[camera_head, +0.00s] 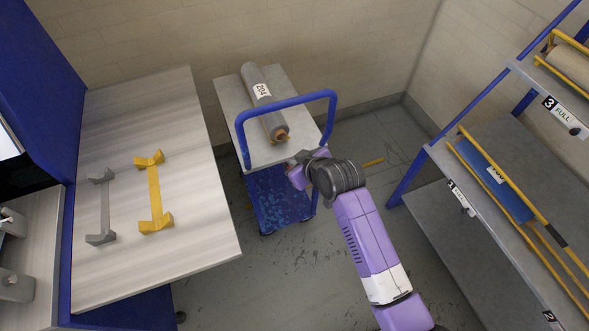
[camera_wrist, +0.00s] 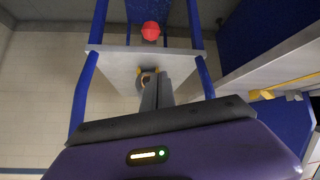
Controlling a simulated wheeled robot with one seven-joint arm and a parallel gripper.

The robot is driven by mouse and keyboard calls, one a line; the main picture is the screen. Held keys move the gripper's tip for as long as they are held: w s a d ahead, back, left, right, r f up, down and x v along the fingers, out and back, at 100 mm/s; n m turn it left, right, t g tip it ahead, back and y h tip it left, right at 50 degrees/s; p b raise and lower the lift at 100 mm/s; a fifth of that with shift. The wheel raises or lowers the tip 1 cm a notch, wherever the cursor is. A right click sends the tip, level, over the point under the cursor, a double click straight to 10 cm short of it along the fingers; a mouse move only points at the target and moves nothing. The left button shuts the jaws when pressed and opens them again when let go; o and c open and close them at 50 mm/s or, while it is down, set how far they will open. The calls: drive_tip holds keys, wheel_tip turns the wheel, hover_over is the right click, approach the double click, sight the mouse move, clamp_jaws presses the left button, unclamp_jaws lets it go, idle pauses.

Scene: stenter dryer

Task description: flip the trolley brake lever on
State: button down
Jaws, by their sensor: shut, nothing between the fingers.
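The trolley (camera_head: 290,85) stands by the back wall, with a grey top, a blue push handle (camera_head: 287,102) and a blue lower deck (camera_head: 280,200). It also shows in the wrist view, between blue posts (camera_wrist: 84,92). A red knob (camera_wrist: 150,31) shows there beside the trolley's top edge, in front of the blue lower part. It may be the brake lever's end; the rest of the lever is hard to make out. My gripper (camera_wrist: 156,84) is shut and empty, apart from the red knob in the picture. In the head view, my arm hides the fingertips and the knob.
A grey roll labelled 204 (camera_head: 260,90) lies on the trolley top. A table (camera_head: 205,220) with grey (camera_head: 103,205) and yellow (camera_head: 155,195) cradles stands at left. A blue-framed shelf rack (camera_head: 480,195) stands at right. Floor between is mostly clear.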

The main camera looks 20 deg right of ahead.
drive_tip(key=shift+w+d+f+p, duration=0.1)
drive_tip(key=shift+w+f+p, duration=0.15)
drive_tip(key=shift+f, duration=0.85)
drive_tip(key=shift+w+d+f+p, duration=0.1)
drive_tip(key=shift+w+f+p, duration=0.15)
drive_tip(key=shift+f, duration=0.8)
drive_tip(key=shift+w+d+f+p, duration=0.1)
drive_tip(key=shift+w+f+p, duration=0.15)
drive_tip(key=shift+f, duration=0.85)
drive_tip(key=shift+f, duration=0.15)
drive_tip(key=f+t+b, duration=0.1)
drive_tip(key=b, duration=0.2)
drive_tip(key=s+f+t+b, duration=0.1)
drive_tip(key=b, duration=0.2)
drive_tip(key=shift+s+f+b, duration=0.15)
drive_tip(key=shift+s+b, duration=0.15)
wheel_tip(320, 180, down, 7)
drive_tip(key=s+t+b, duration=0.2)
drive_tip(key=t+b, duration=0.6)
drive_tip(key=b, duration=2.5)
drive_tip(key=shift+n+y, duration=0.4)
